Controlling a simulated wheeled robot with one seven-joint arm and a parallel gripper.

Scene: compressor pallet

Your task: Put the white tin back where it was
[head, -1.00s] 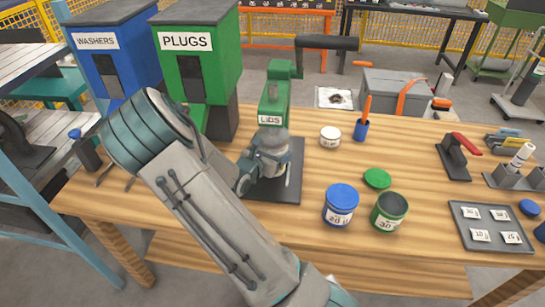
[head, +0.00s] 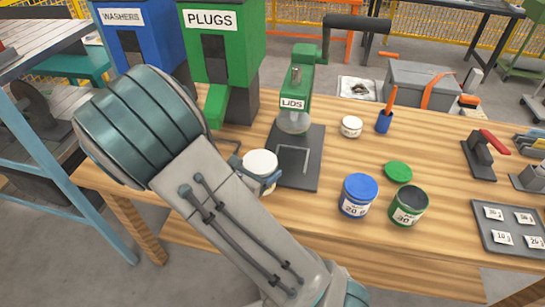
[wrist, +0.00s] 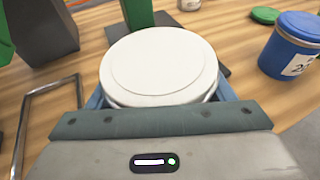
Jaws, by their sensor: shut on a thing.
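The white tin (head: 260,163) has a flat white lid on top and is held upright in my gripper (head: 258,184), just left of the lids press base. It fills the middle of the wrist view (wrist: 160,62), where the blue fingers of my gripper (wrist: 160,98) close on both its sides. The tin's lower part is hidden by my gripper, so I cannot tell whether it touches the table.
The green lids press (head: 297,85) stands on a dark base, its near part bare. The green plugs dispenser (head: 222,50) stands behind left. A small white pot (head: 351,126), blue tin (head: 358,195), green open tin (head: 408,205) and green lid (head: 397,171) are to the right.

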